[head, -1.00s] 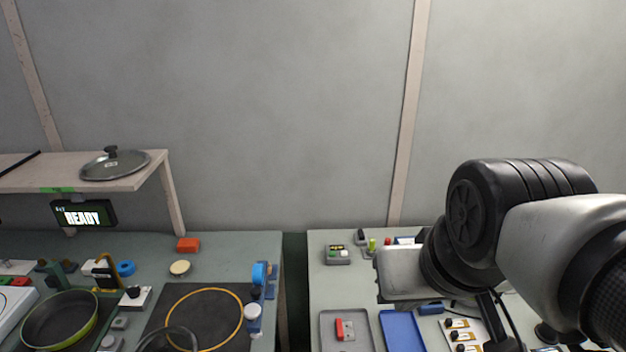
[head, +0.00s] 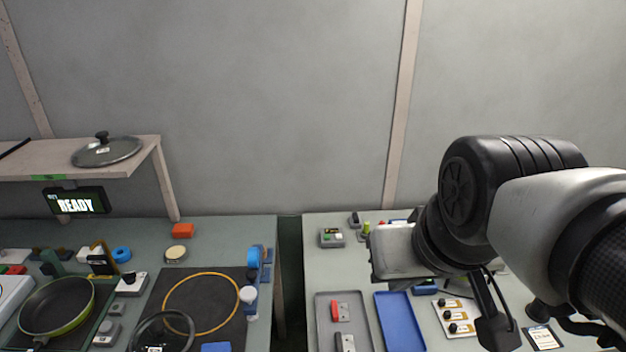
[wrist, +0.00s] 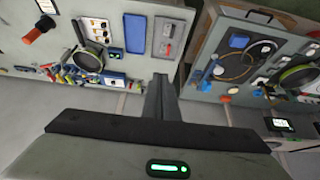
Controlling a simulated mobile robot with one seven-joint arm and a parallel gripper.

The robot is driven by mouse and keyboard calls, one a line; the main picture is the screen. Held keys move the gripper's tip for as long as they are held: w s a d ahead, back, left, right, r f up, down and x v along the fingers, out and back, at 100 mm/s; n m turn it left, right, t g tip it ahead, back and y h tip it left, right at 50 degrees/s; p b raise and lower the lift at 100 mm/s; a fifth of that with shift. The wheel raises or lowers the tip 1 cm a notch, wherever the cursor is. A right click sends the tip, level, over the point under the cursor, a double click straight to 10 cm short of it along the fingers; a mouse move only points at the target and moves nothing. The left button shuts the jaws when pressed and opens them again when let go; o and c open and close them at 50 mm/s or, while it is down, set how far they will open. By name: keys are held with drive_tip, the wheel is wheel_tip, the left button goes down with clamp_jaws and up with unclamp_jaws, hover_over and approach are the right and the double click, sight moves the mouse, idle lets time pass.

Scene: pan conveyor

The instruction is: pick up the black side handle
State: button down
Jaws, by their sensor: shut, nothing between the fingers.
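A dark, blocky piece that looks like the black side handle (head: 338,342) lies in the grey tray (head: 321,322) on the right-hand table, with a grey part beside it. It is cut by the bottom edge of the head view. A red handle piece (head: 335,312) lies just behind it in the same tray. My gripper (wrist: 158,96) is shut and empty, high above the tables. In the head view its fingertips are not clear.
A blue tray (head: 400,325) lies right of the grey tray, then a white board (head: 458,318) with black knobs. A control box (head: 331,238) stands behind. A gap (head: 290,270) separates the two tables. The left table holds a pan (head: 57,305); a lid (head: 105,152) rests on the shelf.

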sight(340, 342)
idle(0.3)
